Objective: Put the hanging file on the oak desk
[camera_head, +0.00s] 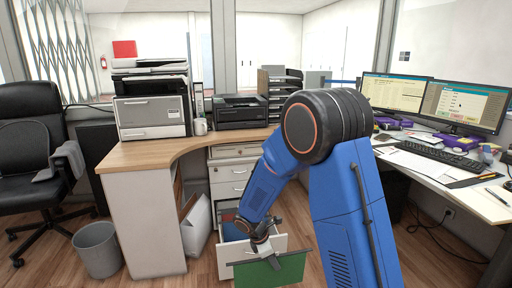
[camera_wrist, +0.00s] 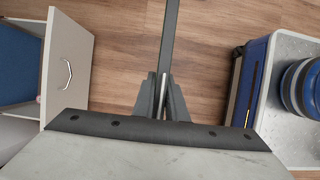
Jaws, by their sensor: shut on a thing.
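The green hanging file (camera_head: 284,272) hangs low in front of the open drawer, its dark top bar running along its upper edge. My gripper (camera_head: 270,258) is shut on that bar. In the wrist view the file shows edge-on as a thin dark strip (camera_wrist: 170,35) running up from between the fingers of my gripper (camera_wrist: 162,88). The oak desk (camera_head: 148,154) has a light wood top that curves to the right. It stands to the left of and higher than the file. The lower edge of the file is out of frame.
A white drawer unit (camera_head: 232,172) stands under the desk with its bottom drawer (camera_wrist: 68,68) open, blue inside.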

